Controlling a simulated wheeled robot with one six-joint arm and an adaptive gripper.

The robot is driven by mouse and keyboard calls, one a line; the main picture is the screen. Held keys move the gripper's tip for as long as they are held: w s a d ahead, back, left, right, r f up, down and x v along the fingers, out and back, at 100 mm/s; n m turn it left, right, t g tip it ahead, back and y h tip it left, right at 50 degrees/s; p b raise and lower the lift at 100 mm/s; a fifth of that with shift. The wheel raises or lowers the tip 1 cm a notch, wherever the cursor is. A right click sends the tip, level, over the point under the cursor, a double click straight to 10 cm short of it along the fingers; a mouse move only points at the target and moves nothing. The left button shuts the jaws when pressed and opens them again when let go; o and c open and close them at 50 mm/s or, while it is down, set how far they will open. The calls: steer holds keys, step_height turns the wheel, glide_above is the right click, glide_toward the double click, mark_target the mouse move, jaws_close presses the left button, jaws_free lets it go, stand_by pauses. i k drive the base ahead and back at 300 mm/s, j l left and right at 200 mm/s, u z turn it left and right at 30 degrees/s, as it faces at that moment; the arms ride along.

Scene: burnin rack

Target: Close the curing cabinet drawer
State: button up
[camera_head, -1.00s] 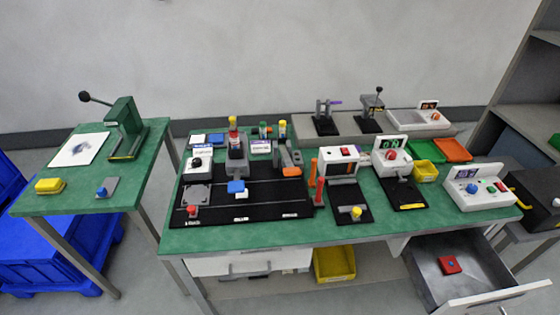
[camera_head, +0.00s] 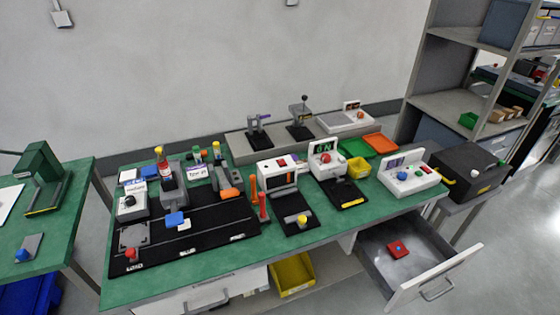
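An open drawer (camera_head: 433,275) sticks out from under the right end of the green workbench (camera_head: 245,240). Its front is white with a grey bar handle (camera_head: 438,291), and its inside is grey. A small red block (camera_head: 398,250) with a blue spot on top lies on the drawer floor. No label on the drawer can be read, so I cannot tell by name that it is the curing cabinet's. My gripper is not in view.
A white drawer front (camera_head: 215,292) with a handle sits under the bench's left part. A yellow bin (camera_head: 292,275) stands below the bench. A black box (camera_head: 470,173) with a yellow handle stands right of the bench. Grey floor is clear right of the open drawer.

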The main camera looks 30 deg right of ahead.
mark_target(432, 261)
steer(key=k+z, duration=0.1)
steer(key=z, duration=0.35)
steer(key=k+j+z, duration=0.1)
steer(key=z, duration=0.4)
steer(key=k+z, duration=0.15)
steer(key=z, duration=0.3)
steer(key=k+j+z, duration=0.1)
steer(key=j, duration=0.3)
steer(key=k+j+z, duration=0.1)
steer(key=j, duration=0.3)
